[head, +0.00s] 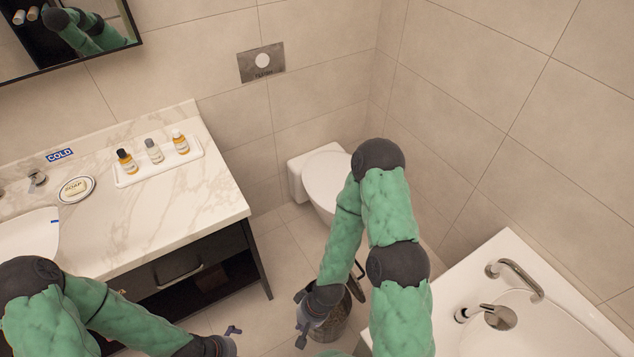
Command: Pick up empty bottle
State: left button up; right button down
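Three small bottles stand upright in a row on a white tray (128,183) on the marble counter. The middle bottle (154,152) looks clear and greyish, without the amber colour of the others; it appears empty. The left bottle (126,162) has amber contents and a black cap. The right bottle (180,143) has amber contents and a white cap. My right gripper (300,320) is low in front of the bin, fingers apart and empty. My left gripper (235,350) is at the bottom edge, partly cut off; one visible finger stands well off its axis. Both are far from the bottles.
A metal bin (338,325) stands on the floor behind my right gripper.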

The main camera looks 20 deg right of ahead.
aim_at(153, 149)
jog(key=k+j+z, duration=0.2)
jog(key=z, duration=0.25)
jog(key=k+j+z, duration=0.15)
jog(key=z, duration=0.25)
jog(key=k+z, duration=0.45)
jog(key=i+u, duration=0.1)
jog(key=u, duration=1.25)
